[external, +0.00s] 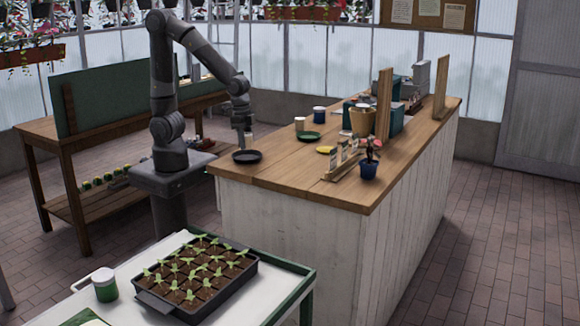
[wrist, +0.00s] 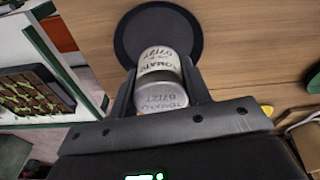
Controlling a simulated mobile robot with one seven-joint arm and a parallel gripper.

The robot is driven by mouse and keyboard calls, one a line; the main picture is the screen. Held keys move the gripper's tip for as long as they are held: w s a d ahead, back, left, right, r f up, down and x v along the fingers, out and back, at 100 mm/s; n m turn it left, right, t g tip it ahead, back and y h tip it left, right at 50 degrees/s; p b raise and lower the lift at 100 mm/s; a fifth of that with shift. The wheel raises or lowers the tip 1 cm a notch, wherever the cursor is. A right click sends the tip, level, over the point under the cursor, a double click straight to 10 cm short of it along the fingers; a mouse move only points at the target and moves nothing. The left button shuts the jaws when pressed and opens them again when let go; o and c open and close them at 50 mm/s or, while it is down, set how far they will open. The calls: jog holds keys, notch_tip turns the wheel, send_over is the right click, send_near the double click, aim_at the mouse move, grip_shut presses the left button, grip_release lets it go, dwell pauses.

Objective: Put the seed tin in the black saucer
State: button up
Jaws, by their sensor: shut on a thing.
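My gripper (wrist: 160,75) is shut on the seed tin (wrist: 160,97), a pale metal tin whose labels read "TOMATO". The black saucer (wrist: 160,24) is a round dark dish on the wooden counter. In the wrist view the tin overlaps the near part of the saucer and hides it. In the external view my gripper (external: 243,138) is just above the black saucer (external: 247,157) at the counter's near left end. I cannot tell whether the tin touches the saucer; in the external view it is hard to make out.
Bare wood surrounds the black saucer.

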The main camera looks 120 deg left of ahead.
jog(key=shift+f, duration=2.05)
jog(key=o, duration=1)
jog(key=shift+f, duration=0.15)
jog(key=r, duration=0.4)
jog(key=s+r, duration=0.1)
jog(key=r, duration=0.6)
jog(key=shift+s+r, duration=0.15)
jog(key=shift+r, duration=0.15)
jog(key=shift+s+d+r, duration=0.25)
jog(key=shift+r, duration=0.3)
jog(key=shift+s+d+r+m+t, duration=0.3)
jog(key=shift+s+d+r+t, duration=0.55)
jog(key=shift+s, duration=0.75)
jog(key=shift+s+d+r+m+t, duration=0.3)
jog(key=shift+s+d+r+t, duration=0.25)
jog(key=shift+s+d+r, duration=0.7)
jog(key=shift+s+d+r+m+t, duration=0.3)
jog(key=shift+s+d+r+t, duration=0.6)
jog(key=shift+s, duration=1.1)
